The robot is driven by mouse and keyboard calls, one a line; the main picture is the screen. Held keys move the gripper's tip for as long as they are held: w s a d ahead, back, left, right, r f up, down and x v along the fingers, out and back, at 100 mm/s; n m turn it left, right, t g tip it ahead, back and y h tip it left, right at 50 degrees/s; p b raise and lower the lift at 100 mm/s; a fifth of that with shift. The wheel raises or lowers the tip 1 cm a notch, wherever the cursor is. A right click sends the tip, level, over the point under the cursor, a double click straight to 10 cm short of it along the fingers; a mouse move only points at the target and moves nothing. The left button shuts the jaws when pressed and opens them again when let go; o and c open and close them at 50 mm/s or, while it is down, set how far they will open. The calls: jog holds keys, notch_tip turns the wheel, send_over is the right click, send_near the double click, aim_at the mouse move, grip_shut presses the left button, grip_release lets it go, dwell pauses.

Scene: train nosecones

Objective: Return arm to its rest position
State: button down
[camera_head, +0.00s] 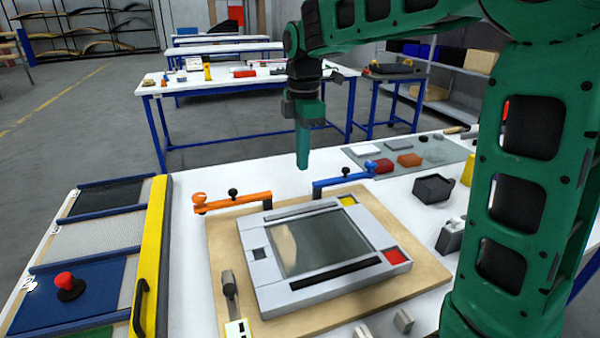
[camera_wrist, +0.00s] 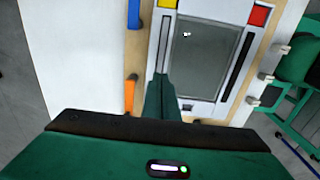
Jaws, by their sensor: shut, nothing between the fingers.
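My green arm rises on the right of the head view and bends over the white table. My gripper (camera_head: 303,165) points straight down above the table, behind the grey panel frame. Its fingers are together with nothing between them. In the wrist view my gripper (camera_wrist: 162,90) shows as green fingers in front of the panel's edge. The grey panel frame (camera_head: 280,292) with a dark glassy plate (camera_head: 318,243) lies on a wooden board (camera_head: 225,237). The panel also shows in the wrist view (camera_wrist: 205,65). My gripper appears apart from everything below it.
An orange clamp (camera_head: 235,203) and a blue clamp (camera_head: 340,181) stand behind the panel. On the left are a yellow rail (camera_head: 152,250) and a red button (camera_head: 66,283). A dark box (camera_head: 433,188) stands on the right.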

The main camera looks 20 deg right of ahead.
jog(key=shift+r, duration=0.3)
jog(key=s+d+f+m, duration=0.4)
jog(key=s+d+m, duration=0.95)
jog(key=s, duration=0.25)
jog(key=s+d+f+m, duration=0.2)
jog(key=s+f+m, duration=0.1)
jog(key=s+m, duration=0.2)
jog(key=s+d+f+m, duration=0.2)
jog(key=s+f+m, duration=0.2)
jog(key=s, duration=0.6)
jog(key=shift+m, duration=0.95)
jog(key=shift+w+d+f, duration=0.1)
jog(key=shift+w+f, duration=0.1)
jog(key=shift+w, duration=0.4)
